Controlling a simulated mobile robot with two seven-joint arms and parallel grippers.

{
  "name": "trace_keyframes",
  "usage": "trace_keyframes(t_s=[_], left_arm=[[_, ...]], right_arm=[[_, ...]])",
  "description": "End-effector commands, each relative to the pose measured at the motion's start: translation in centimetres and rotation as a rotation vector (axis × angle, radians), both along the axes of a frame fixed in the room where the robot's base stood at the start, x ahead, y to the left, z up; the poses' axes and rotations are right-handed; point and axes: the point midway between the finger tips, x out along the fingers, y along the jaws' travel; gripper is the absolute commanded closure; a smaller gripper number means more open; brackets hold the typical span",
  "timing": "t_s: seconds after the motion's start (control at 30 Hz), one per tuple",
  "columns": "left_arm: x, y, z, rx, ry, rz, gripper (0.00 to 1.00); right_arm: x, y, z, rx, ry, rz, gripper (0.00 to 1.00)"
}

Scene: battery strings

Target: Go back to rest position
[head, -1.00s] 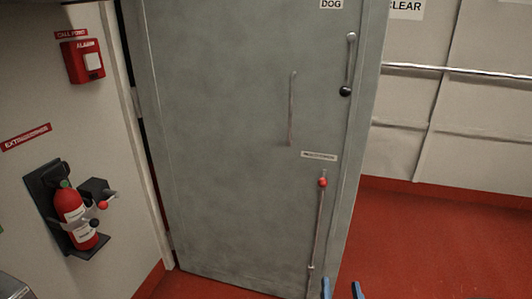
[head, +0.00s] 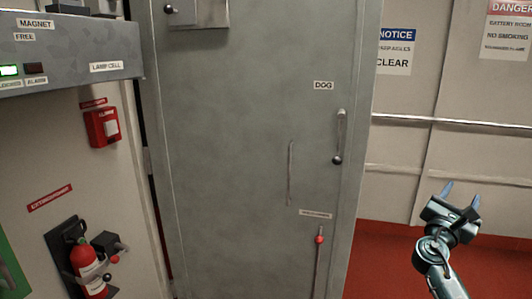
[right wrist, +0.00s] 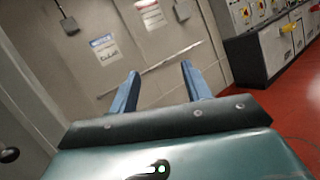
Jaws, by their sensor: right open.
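My right gripper (head: 461,192) is raised at the lower right of the head view, in front of the pale wall and apart from the grey door. Its two blue fingers are spread with nothing between them. They also show in the right wrist view (right wrist: 159,88), pointing towards the wall with the notices and the rail. My left gripper is not in the head view.
The grey door (head: 235,150) with its lever handle (head: 339,140) fills the middle. A fire extinguisher (head: 90,268) and red alarm box (head: 102,127) are at left. A rail (head: 450,123) runs along the right wall. Cabinets (right wrist: 275,45) stand right in the wrist view, beside open red floor.

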Motion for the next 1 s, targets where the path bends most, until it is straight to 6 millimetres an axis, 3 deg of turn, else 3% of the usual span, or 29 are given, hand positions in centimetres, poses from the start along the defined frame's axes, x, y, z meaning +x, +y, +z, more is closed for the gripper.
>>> trace_keyframes(t_s=[0.03,0.1,0.27,0.4,0.7,0.83,1.0], left_arm=[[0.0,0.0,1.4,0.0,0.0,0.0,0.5],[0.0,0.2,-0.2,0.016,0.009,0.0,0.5],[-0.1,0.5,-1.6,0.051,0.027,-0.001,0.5],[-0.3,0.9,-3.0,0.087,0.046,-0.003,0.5],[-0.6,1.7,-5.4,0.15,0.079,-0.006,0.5],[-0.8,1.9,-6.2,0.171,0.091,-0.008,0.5],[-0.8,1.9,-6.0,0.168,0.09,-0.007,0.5]], right_arm=[[0.3,-1.9,2.8,0.023,-0.022,-0.041,0.52],[1.3,-1.2,-0.1,0.202,-0.091,0.074,0.52],[3.6,0.6,-3.3,0.673,-0.302,0.305,0.52],[5.5,3.3,-5.4,1.166,-0.521,0.475,0.52],[7.4,8.8,-6.2,2.1,-0.939,0.619,0.52],[7.5,10.7,-6.3,2.426,-1.079,0.601,0.52],[3.6,14.2,-13.2,2.453,-0.969,0.511,0.52]])
